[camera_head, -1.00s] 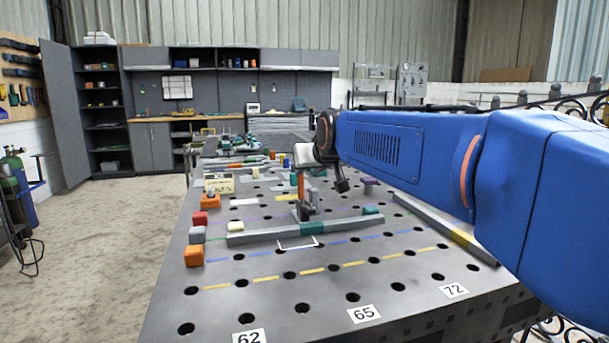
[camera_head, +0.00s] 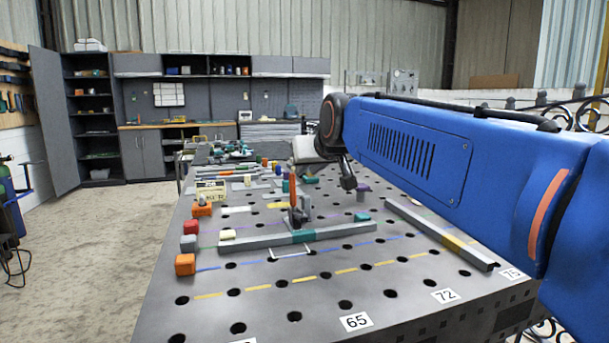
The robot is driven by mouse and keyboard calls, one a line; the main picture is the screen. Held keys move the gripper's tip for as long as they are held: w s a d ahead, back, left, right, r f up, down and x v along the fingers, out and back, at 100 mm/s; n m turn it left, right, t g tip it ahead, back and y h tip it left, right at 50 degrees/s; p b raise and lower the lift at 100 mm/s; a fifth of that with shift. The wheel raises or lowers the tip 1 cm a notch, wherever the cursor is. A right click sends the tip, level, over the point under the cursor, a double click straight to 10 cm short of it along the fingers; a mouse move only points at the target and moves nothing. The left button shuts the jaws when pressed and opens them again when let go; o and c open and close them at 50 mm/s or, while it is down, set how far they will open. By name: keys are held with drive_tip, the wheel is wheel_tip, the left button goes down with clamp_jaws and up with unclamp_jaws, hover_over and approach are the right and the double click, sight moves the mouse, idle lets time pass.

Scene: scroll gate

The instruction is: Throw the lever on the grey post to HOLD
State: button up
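A small grey post (camera_head: 305,206) stands behind the long grey bar in the middle of the table. An upright orange-red lever (camera_head: 294,184) shows at the post, with a dark base below it. No HOLD mark can be read. My gripper (camera_head: 348,182) is a small dark shape hanging below the wrist at the end of my blue arm. In the picture it is to the right of the lever and apart from it. Its fingers are too small and dark to tell whether they are open or shut.
The grey bar (camera_head: 255,242) with a green section lies in front of the post. Orange (camera_head: 185,264), grey and red blocks line the table's left side. A small sign (camera_head: 211,190) stands behind them. Another long bar (camera_head: 430,228) lies at right. The front of the table is mostly clear.

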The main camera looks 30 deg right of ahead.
sight(291, 191)
drive_tip(key=shift+w+d+r+g+y, duration=1.25)
drive_tip(key=shift+w+r+g, duration=1.05)
drive_tip(key=shift+w+g, duration=1.95)
drive_tip(key=shift+t, duration=0.55)
drive_tip(key=x, duration=0.6)
drive_tip(key=w+x, duration=0.1)
drive_tip(key=x, duration=1)
drive_tip(key=shift+w+d+f, duration=0.1)
drive_tip(key=shift+w+d, duration=0.2)
drive_tip(key=shift+d, duration=0.15)
clamp_jaws()
